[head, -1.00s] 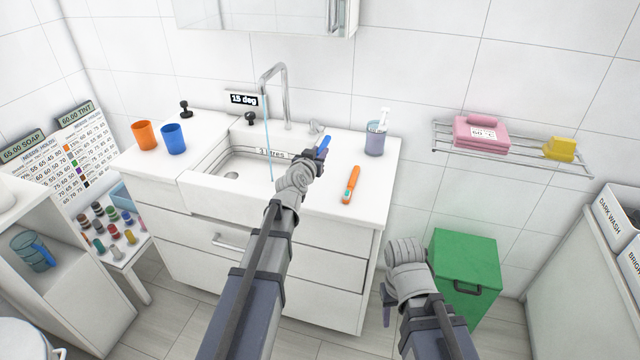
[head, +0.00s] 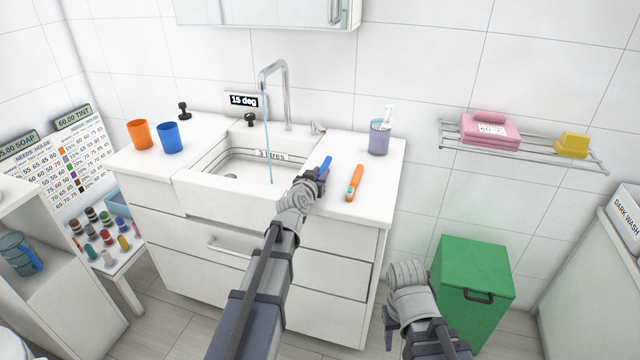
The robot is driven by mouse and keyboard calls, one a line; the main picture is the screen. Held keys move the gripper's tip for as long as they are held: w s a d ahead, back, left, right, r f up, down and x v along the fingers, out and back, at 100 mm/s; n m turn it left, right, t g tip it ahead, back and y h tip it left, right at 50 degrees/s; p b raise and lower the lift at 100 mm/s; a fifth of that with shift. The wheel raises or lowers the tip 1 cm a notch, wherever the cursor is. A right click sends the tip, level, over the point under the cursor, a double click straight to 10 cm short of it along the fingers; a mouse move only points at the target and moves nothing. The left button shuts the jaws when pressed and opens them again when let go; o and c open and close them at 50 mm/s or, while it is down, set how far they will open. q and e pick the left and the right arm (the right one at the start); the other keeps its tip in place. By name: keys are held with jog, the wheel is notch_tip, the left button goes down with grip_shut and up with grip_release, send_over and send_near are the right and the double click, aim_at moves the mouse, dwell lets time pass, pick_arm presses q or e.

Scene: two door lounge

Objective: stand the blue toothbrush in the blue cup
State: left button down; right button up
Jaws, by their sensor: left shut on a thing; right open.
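The blue toothbrush (head: 326,163) is in my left gripper (head: 318,176), which is shut on it over the right part of the counter. Only a short blue length shows beyond the fingers; the rest is hidden by the gripper. The blue cup (head: 170,138) stands upright on the counter left of the sink, well to the left of my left gripper. I see nothing in it. My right gripper (head: 391,328) is low in front of the cabinet, left of the green bin, open, with its fingers partly hidden by the arm.
An orange cup (head: 138,135) stands beside the blue cup. An orange toothbrush (head: 354,182) lies right of my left gripper. A grey cup with a white pump (head: 379,138) stands behind. The sink (head: 232,172) and tall faucet (head: 272,85), with water running, lie between gripper and cups.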

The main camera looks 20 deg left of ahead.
pick_arm(q)
jog(key=shift+f, duration=0.6)
pick_arm(e)
jog(key=shift+f, duration=0.6)
pick_arm(q)
jog(key=shift+f, duration=0.1)
pick_arm(e)
jog(key=shift+f, duration=0.1)
pick_arm(q)
jog(key=shift+f+b, duration=0.15)
jog(key=shift+b, duration=0.2)
jog(key=c, duration=0.7)
grip_release()
jog(key=shift+r+p, duration=0.3)
jog(key=s+r+p, duration=0.2)
jog(key=s, duration=0.9)
jog(key=shift+s+a+r, duration=0.15)
jog(key=shift+s+a, duration=0.05)
jog(key=shift+s, duration=0.2)
pick_arm(e)
notch_tip(320, 180, up, 3)
jog(key=shift+f, duration=0.2)
jog(key=shift+s, duration=0.1)
